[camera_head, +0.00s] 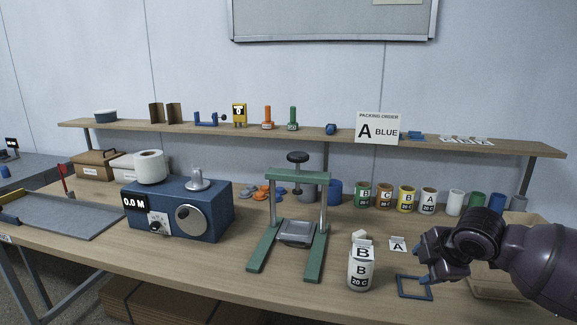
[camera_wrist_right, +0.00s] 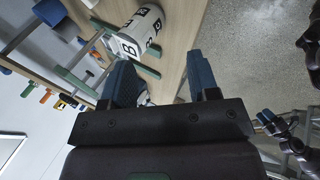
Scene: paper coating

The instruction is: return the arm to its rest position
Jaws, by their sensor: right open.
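My right arm comes in from the right in the head view. Its gripper (camera_head: 424,268) hangs above the right part of the bench, right of a white container marked B (camera_head: 361,270) and above a blue square frame (camera_head: 414,287). In the right wrist view the two blue fingers of the gripper (camera_wrist_right: 165,85) stand apart with nothing held between them. The B container (camera_wrist_right: 140,32) also shows there, apart from the fingers.
A green press (camera_head: 297,225) stands mid-bench, with a blue machine (camera_head: 178,208) to its left. Several lettered cans (camera_head: 408,199) line the back. A shelf (camera_head: 300,134) spans above them. A tan bin (camera_head: 490,283) sits behind my right arm.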

